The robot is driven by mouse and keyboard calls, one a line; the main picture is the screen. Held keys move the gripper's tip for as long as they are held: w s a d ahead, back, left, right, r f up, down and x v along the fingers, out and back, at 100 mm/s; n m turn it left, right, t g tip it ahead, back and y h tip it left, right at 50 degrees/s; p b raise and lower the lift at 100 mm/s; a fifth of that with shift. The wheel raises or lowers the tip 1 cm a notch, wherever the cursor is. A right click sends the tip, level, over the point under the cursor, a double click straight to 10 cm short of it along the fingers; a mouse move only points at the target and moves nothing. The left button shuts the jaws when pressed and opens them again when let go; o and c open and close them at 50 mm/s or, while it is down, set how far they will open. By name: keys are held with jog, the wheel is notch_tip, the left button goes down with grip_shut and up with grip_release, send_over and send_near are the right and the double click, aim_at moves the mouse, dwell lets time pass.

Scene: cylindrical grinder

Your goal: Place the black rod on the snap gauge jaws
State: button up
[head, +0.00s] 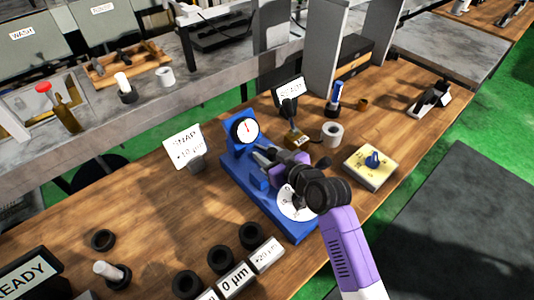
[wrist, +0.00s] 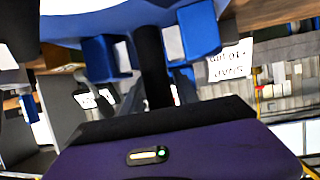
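The blue snap gauge (head: 289,221) stands on the wooden bench with its round dial (head: 245,129) upright at the back. My gripper (head: 268,158) reaches over it, close to the dial side. In the wrist view the black rod (wrist: 152,65) runs up from the dark front edge of my gripper. It lies between a blue block (wrist: 98,58) with a pale pad and another blue block (wrist: 200,28) with a pale pad. Whether it touches either pad is unclear.
A SNAP sign (head: 184,148) stands left of the gauge. Several black rings, including one near the front (head: 251,235), and labelled trays (head: 234,277) lie in front. A yellow box with a blue knob (head: 370,166) and a pale ring (head: 332,134) are to the right.

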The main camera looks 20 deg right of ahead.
jog(key=shift+o, duration=0.7)
jog(key=shift+r, duration=0.2)
jog(key=shift+s, duration=0.3)
jog(key=b+v, duration=0.1)
jog(key=v, duration=1)
jog(key=shift+r, duration=0.2)
jog(key=shift+s+d, duration=0.15)
